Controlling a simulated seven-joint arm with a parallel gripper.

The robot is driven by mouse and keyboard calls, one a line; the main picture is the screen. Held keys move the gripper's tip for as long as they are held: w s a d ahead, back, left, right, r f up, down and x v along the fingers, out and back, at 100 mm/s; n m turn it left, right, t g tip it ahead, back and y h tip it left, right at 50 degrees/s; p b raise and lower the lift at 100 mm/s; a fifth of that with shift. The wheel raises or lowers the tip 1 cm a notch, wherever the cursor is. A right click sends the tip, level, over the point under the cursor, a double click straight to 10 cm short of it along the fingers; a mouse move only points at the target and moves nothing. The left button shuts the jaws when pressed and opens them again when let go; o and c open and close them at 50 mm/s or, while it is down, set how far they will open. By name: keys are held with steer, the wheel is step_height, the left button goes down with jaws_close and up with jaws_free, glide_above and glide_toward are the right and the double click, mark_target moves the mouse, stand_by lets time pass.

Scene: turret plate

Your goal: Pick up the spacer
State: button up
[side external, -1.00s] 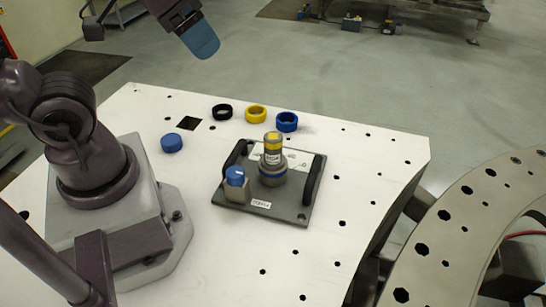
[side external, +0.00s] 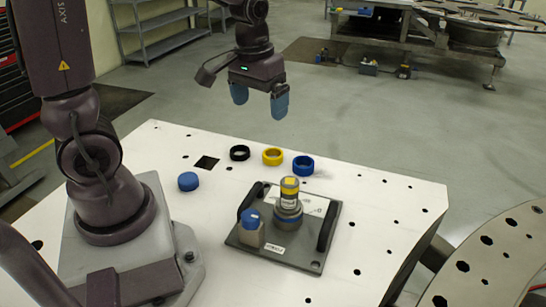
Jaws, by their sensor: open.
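Three open rings stand in a row near the table's far edge: a black ring (side external: 239,153), a yellow ring (side external: 272,157) and a blue ring (side external: 303,166). They look like spacers, but I cannot tell which one the task means. My gripper (side external: 259,101) is open and empty, with its two blue fingers pointing down. It hangs well above the table, and in the picture it is above the black and yellow rings. It touches nothing.
A dark plate (side external: 296,258) with two raised handles carries a grey cylinder with a yellow top (side external: 289,195) and a blue-capped block (side external: 250,228). A blue round cap (side external: 188,181) lies left. White table (side external: 385,215) is clear at right.

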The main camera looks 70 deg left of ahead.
mark_target(273, 152)
steer(key=w+a+f+n+y, duration=0.2)
steer(key=w+a+f+n, duration=0.8)
steer(key=a+f+n, duration=0.3)
steer(key=shift+m+g, duration=0.4)
steer(key=shift+m, duration=0.3)
steer(key=a+f, duration=0.1)
steer(key=f, duration=0.3)
steer(key=a+f, duration=0.1)
steer(key=f, duration=0.3)
steer(key=a+f, duration=0.1)
steer(key=f, duration=0.4)
steer(key=shift+r, duration=0.1)
steer(key=c, duration=1)
